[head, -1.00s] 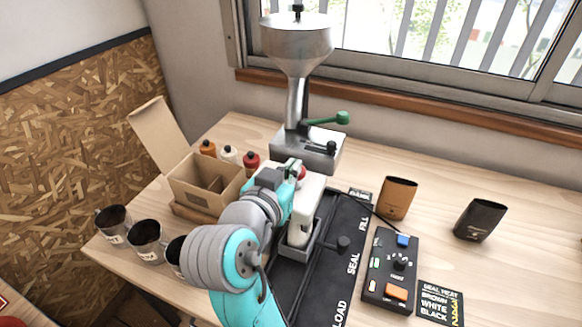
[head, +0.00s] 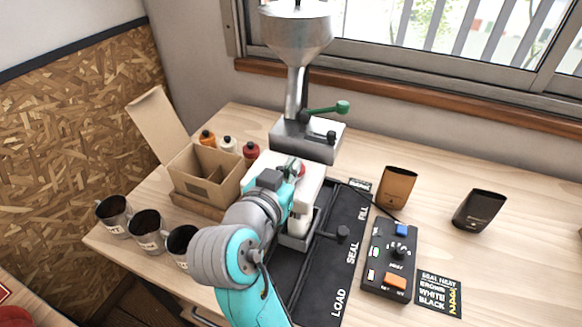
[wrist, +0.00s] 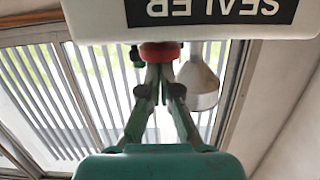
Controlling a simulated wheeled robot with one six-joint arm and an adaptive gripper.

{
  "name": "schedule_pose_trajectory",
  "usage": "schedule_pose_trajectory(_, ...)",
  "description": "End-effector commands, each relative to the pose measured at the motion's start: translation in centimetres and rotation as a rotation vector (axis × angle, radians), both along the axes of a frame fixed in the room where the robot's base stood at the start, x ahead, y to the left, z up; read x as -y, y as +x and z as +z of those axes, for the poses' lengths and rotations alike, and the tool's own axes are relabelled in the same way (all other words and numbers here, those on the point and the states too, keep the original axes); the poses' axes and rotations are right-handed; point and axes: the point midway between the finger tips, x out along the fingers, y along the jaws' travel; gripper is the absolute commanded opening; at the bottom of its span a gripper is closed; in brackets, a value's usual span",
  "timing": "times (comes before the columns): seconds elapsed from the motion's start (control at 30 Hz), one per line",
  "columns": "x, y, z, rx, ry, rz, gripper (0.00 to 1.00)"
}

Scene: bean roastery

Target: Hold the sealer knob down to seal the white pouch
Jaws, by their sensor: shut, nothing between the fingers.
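The white sealer head (head: 313,188) stands over the black track, partly hidden by my arm in the head view. Its body with the SEALER label (wrist: 215,12) fills the top of the wrist view. The red sealer knob (wrist: 160,52) shows just beyond my fingertips. My gripper (wrist: 158,70) is shut and empty, its tips close to the knob; whether they touch I cannot tell. In the head view, my gripper (head: 290,172) is at the sealer's top. A white pouch (head: 298,224) shows partly below the head, in a grey carrier (head: 297,243).
A control box (head: 390,262) with blue and orange buttons lies right of the track. A brown pouch (head: 397,186) and a black pouch (head: 479,210) stand farther right. A steel hopper (head: 297,40) rises behind. A cardboard box (head: 205,178) and several mugs (head: 146,230) are left.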

Motion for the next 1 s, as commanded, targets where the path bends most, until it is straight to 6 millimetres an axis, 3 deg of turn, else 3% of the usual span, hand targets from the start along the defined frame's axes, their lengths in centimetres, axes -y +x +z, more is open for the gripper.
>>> schedule_pose_trajectory(0.03,-0.03,-0.02,-0.71,-0.017,-0.003,-0.001,0.00)
schedule_pose_trajectory(0.7,-0.09,-0.01,-0.88,-0.021,-0.004,0.001,0.00)
schedule_pose_trajectory(1.0,0.09,0.55,-0.04,-0.018,-0.002,0.000,0.00)
